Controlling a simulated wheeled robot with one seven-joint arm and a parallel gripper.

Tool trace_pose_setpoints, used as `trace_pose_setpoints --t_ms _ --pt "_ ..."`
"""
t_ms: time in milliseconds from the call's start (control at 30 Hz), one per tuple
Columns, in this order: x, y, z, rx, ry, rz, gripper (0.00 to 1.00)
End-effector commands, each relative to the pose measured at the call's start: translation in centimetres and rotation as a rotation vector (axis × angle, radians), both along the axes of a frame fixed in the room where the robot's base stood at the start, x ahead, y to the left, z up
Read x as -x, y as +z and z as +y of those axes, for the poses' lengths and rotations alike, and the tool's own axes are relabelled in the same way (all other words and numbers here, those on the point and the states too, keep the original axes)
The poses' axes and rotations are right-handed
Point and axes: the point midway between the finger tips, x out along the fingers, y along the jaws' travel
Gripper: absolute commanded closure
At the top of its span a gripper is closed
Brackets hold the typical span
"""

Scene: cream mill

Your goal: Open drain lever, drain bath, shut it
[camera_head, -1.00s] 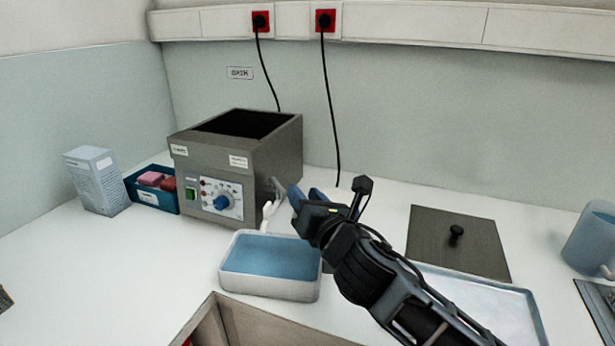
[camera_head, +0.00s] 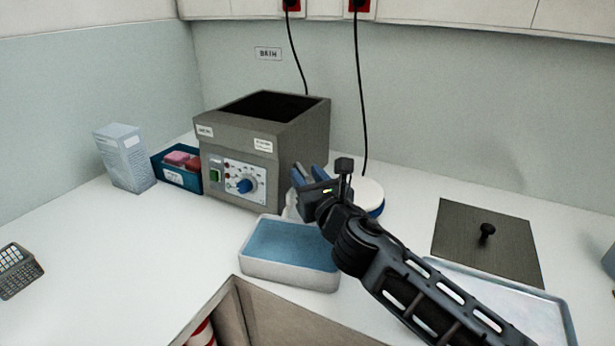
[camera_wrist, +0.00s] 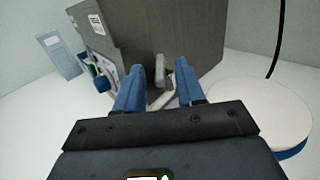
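The grey bath (camera_head: 262,140) stands at the back left of the counter, with an open dark top and a blue dial on its front panel. In the wrist view, the grey drain lever (camera_wrist: 161,70) shows on the side of the bath (camera_wrist: 170,32), roughly upright. My gripper (camera_wrist: 158,72) is open, its two blue fingers apart, with the lever seen between and beyond their tips; contact cannot be told. In the head view, my gripper (camera_head: 303,175) is beside the bath's right side and hides the lever. A white tub (camera_head: 290,268) of blue liquid stands in front, below the gripper.
A round white lid-like thing with a blue rim (camera_head: 369,193) is right of my gripper. A dark plate with a knob (camera_head: 487,245) and a pale tray (camera_head: 545,315) lie at right. A teal box (camera_head: 180,178) and a carton (camera_head: 125,157) stand left. An open drawer-like recess (camera_head: 245,310) is in front.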

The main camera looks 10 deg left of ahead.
Motion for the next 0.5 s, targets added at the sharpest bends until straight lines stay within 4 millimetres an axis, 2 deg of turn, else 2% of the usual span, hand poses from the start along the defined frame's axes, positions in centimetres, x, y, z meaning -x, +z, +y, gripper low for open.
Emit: trace_pose_setpoints --t_ms 367,500 --pt "-0.40 0.02 0.19 -0.001 -0.001 0.000 0.62" --pt "-0.39 0.02 0.19 -0.001 -0.001 0.000 0.75"
